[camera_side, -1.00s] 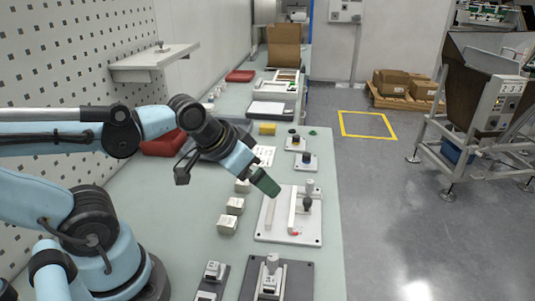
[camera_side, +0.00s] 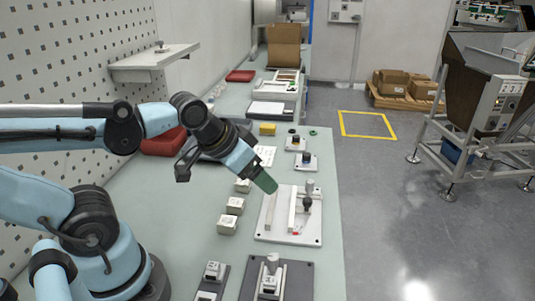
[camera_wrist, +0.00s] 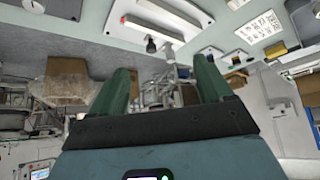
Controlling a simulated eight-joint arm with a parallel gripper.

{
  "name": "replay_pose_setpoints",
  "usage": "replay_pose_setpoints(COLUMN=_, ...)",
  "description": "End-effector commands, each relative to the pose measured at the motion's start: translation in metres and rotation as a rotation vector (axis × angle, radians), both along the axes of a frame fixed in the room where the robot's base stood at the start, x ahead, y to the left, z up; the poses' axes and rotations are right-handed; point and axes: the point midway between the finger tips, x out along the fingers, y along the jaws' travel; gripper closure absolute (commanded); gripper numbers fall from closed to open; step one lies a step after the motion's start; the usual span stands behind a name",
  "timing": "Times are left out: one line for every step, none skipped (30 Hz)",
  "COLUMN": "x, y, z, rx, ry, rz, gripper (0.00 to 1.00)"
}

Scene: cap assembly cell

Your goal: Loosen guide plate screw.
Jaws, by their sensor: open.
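The white guide plate (camera_side: 291,232) lies on the bench with two upright white rails (camera_side: 271,211) on it. A dark knob-like screw (camera_side: 307,203) stands at its right side, and a small red part (camera_side: 296,233) sits near its front. My gripper (camera_side: 266,184) is above and left of the plate's far left corner, apart from it. In the wrist view its two green fingers (camera_wrist: 165,82) are spread with nothing between them. The plate (camera_wrist: 192,10) and dark knob (camera_wrist: 151,46) appear beyond the fingers, at the top.
Several small white boxes (camera_side: 235,205) stand left of the plate. A yellow block (camera_side: 267,129) and red bins (camera_side: 163,142) are farther back. The bench's right edge is close to the plate.

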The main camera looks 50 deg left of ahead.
Motion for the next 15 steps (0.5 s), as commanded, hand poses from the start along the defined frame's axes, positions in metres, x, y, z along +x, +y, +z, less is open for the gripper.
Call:
replay_pose_setpoints(x=0.004, y=0.000, z=0.004, rx=0.015, ry=0.011, rz=-0.021, gripper=0.29)
replay_pose_setpoints(x=0.007, y=0.000, z=0.007, rx=0.027, ry=0.022, rz=-0.038, gripper=0.34)
replay_pose_setpoints(x=0.011, y=0.001, z=0.011, rx=0.049, ry=0.039, rz=-0.070, gripper=0.40)
replay_pose_setpoints(x=0.016, y=0.001, z=0.014, rx=0.066, ry=0.054, rz=-0.098, gripper=0.44)
replay_pose_setpoints(x=0.020, y=0.001, z=0.018, rx=0.086, ry=0.071, rz=-0.129, gripper=0.49)
replay_pose_setpoints(x=0.027, y=0.002, z=0.022, rx=0.113, ry=0.095, rz=-0.175, gripper=0.50)
replay_pose_setpoints(x=0.033, y=0.002, z=0.026, rx=0.135, ry=0.113, rz=-0.213, gripper=0.50)
replay_pose_setpoints(x=0.038, y=0.002, z=0.029, rx=0.155, ry=0.133, rz=-0.251, gripper=0.50)
replay_pose_setpoints(x=0.046, y=0.003, z=0.032, rx=0.181, ry=0.159, rz=-0.302, gripper=0.50)
replay_pose_setpoints(x=0.051, y=0.003, z=0.034, rx=0.199, ry=0.177, rz=-0.339, gripper=0.50)
replay_pose_setpoints(x=0.057, y=0.003, z=0.036, rx=0.217, ry=0.196, rz=-0.379, gripper=0.50)
replay_pose_setpoints(x=0.065, y=0.004, z=0.039, rx=0.239, ry=0.221, rz=-0.431, gripper=0.50)
replay_pose_setpoints(x=0.071, y=0.004, z=0.040, rx=0.255, ry=0.238, rz=-0.471, gripper=0.50)
replay_pose_setpoints(x=0.076, y=0.005, z=0.041, rx=0.270, ry=0.257, rz=-0.510, gripper=0.50)
replay_pose_setpoints(x=0.084, y=0.005, z=0.042, rx=0.290, ry=0.280, rz=-0.565, gripper=0.50)
